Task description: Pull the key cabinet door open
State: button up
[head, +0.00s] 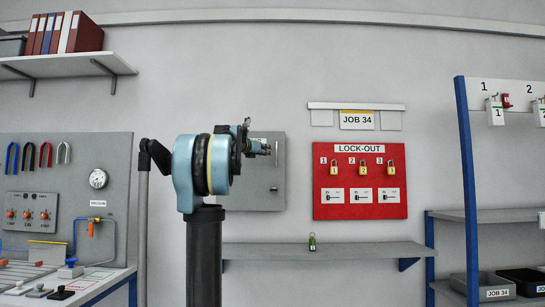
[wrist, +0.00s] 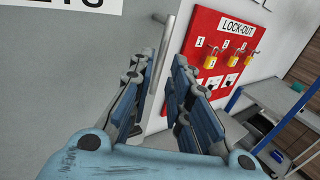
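The key cabinet (head: 262,190) is a grey box on the wall, partly hidden behind my arm in the head view. Its door looks shut. A vertical metal bar handle (wrist: 167,45) stands at the door's right side. My gripper (wrist: 160,64) is open, with one finger on each side of the handle and gaps visible. It also shows in front of the cabinet in the head view (head: 267,148). I cannot tell how deep the handle sits between the fingers.
A red lock-out board (head: 360,213) with yellow padlocks hangs just right of the cabinet. A grey shelf (head: 370,252) below holds a small green item (head: 312,242). A blue-framed rack (head: 470,200) stands right, a tool panel (head: 95,175) left.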

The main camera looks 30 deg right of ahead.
jog(key=x, duration=0.9)
jog(key=shift+d, duration=0.15)
grip_shut()
jog(key=shift+a+f, duration=0.1)
jog(key=shift+a, duration=0.15)
jog(key=shift+s+d, duration=0.1)
jog(key=shift+d, duration=0.05)
